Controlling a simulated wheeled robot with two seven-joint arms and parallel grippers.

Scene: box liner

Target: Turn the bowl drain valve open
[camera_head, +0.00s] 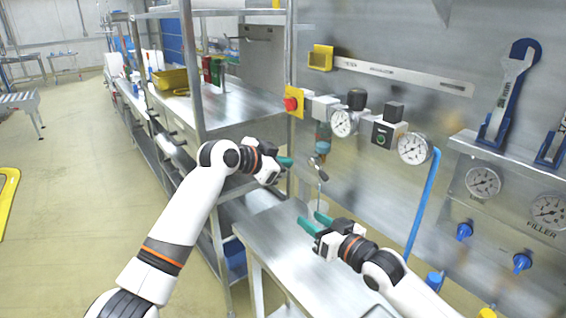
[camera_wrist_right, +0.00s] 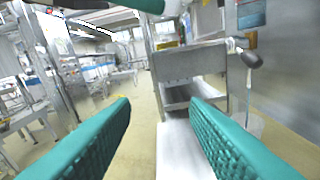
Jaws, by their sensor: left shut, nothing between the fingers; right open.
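The bowl (camera_head: 323,132) hangs under the air fittings on the steel wall in the head view, with a blue collar (camera_head: 323,147) at its lower end. Below it is the small metal drain valve (camera_head: 317,160) with a thin lever (camera_head: 322,175). In the right wrist view a dark-knobbed lever (camera_wrist_right: 246,56) shows beyond the right finger. My left gripper (camera_head: 286,162) is shut and empty, just left of the valve and apart from it. My right gripper (camera_head: 316,222) is open and empty, below the valve over the bench. Its teal fingers (camera_wrist_right: 160,108) frame nothing between them.
A steel bench (camera_head: 290,262) lies under my right gripper; a rack post (camera_head: 292,60) stands close left of the bowl.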

